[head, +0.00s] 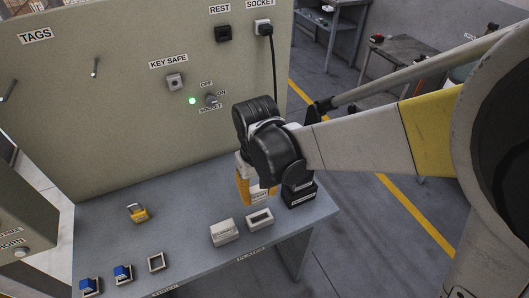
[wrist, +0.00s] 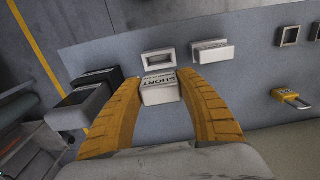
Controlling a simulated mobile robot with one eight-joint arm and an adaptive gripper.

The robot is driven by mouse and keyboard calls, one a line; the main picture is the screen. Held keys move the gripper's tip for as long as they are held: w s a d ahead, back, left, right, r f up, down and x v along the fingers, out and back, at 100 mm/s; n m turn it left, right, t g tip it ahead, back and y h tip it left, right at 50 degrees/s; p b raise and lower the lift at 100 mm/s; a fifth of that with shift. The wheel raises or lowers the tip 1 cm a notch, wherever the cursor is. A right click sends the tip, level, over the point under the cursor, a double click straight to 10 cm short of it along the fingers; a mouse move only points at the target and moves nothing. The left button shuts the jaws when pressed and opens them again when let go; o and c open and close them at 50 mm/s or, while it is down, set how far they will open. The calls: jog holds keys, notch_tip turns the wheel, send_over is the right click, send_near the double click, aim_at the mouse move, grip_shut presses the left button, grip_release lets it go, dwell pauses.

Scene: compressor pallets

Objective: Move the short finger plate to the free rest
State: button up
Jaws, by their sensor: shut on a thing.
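My gripper (wrist: 160,100) has yellow fingers shut on the short finger plate (wrist: 159,91), a pale block marked SHORT. In the head view my gripper (head: 257,194) is over the right part of the bench, and the arm hides most of it. The free rest (wrist: 158,52), a pale frame with an empty dark opening, lies just beyond the held plate in the wrist view. In the head view this rest (head: 260,212) is in front of my gripper. I cannot tell how high the plate is above the bench.
Another finger plate (head: 224,232) sits left of the free rest. Black boxes (head: 300,194) stand right of my gripper. A yellow padlock (head: 138,212), blue items (head: 122,273) and an empty frame (head: 156,262) lie further left. The panel (head: 130,110) rises behind the bench.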

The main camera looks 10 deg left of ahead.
jog(key=shift+s+d, duration=0.15)
jog(key=shift+s, duration=0.05)
jog(key=shift+s+d+f, duration=0.1)
jog(key=shift+f, duration=0.05)
jog(key=b, duration=0.5)
send_over(260, 214)
jog(key=s, duration=0.2)
jog(key=f, duration=0.5)
jog(key=shift+w+d+f, duration=0.15)
jog(key=shift+w+f, duration=0.05)
jog(key=shift+f, duration=0.1)
jog(key=shift+f+b, duration=1.75)
jog(key=shift+f, duration=0.3)
dwell(0.6)
jog(key=o, duration=1.3)
jog(key=shift+o, duration=0.2)
jog(key=shift+r, duration=0.1)
notch_tip(260, 214, up, 12)
jog(key=shift+f, duration=0.1)
